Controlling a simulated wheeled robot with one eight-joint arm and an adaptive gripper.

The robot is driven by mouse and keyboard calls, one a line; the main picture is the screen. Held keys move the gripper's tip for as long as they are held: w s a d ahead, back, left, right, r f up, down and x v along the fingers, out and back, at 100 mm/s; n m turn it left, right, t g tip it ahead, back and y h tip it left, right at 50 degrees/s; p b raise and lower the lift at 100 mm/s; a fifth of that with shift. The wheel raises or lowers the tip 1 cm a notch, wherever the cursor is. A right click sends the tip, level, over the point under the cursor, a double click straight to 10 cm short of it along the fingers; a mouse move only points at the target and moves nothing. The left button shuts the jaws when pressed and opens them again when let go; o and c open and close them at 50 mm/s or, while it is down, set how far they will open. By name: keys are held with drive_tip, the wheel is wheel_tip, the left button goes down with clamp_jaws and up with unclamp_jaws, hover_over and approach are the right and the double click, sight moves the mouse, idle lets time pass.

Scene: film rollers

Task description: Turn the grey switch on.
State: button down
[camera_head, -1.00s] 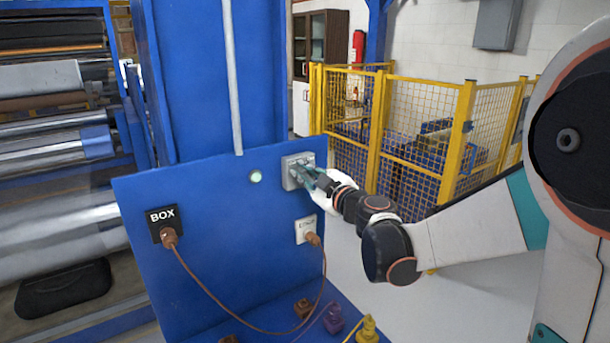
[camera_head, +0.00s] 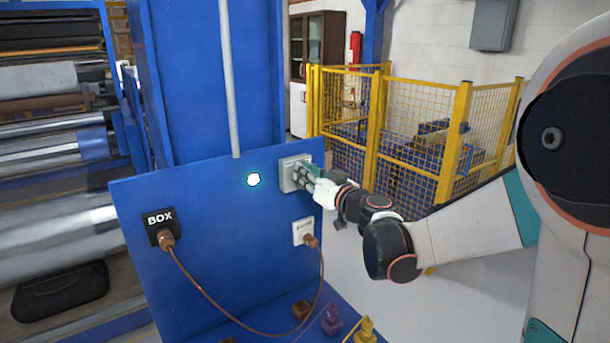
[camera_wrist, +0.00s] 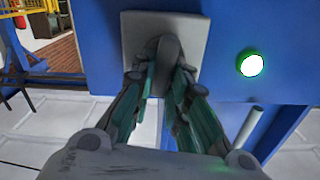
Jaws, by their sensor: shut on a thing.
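The grey switch (camera_head: 287,174) is a square plate on the upper right of the blue panel (camera_head: 220,245). In the wrist view its plate (camera_wrist: 140,38) has a grey rotary knob (camera_wrist: 167,50) at the middle. My gripper (camera_head: 309,177) reaches it from the right. In the wrist view my gripper (camera_wrist: 160,80) has its green and grey fingers shut on the knob, one on each side. The fingers hide part of the knob. A round indicator light (camera_head: 253,180) left of the switch glows bright white with a green rim, also in the wrist view (camera_wrist: 250,64).
A black BOX socket (camera_head: 157,222) and a white socket (camera_head: 302,230) below the switch are joined by a brown cable (camera_head: 215,303). Several coloured plugs (camera_head: 331,319) sit at the panel's foot. A yellow mesh fence (camera_head: 415,120) stands behind my arm.

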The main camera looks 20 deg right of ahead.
drive_tip(key=m, duration=0.7)
drive_tip(key=shift+w+d+f, duration=0.1)
drive_tip(key=shift+d+f, duration=0.15)
drive_tip(key=shift+d, duration=0.15)
idle(0.3)
drive_tip(key=c, duration=1.6)
unclamp_jaws()
drive_tip(key=shift+o, duration=0.2)
drive_tip(key=v, duration=1.2)
drive_tip(key=shift+r, duration=0.15)
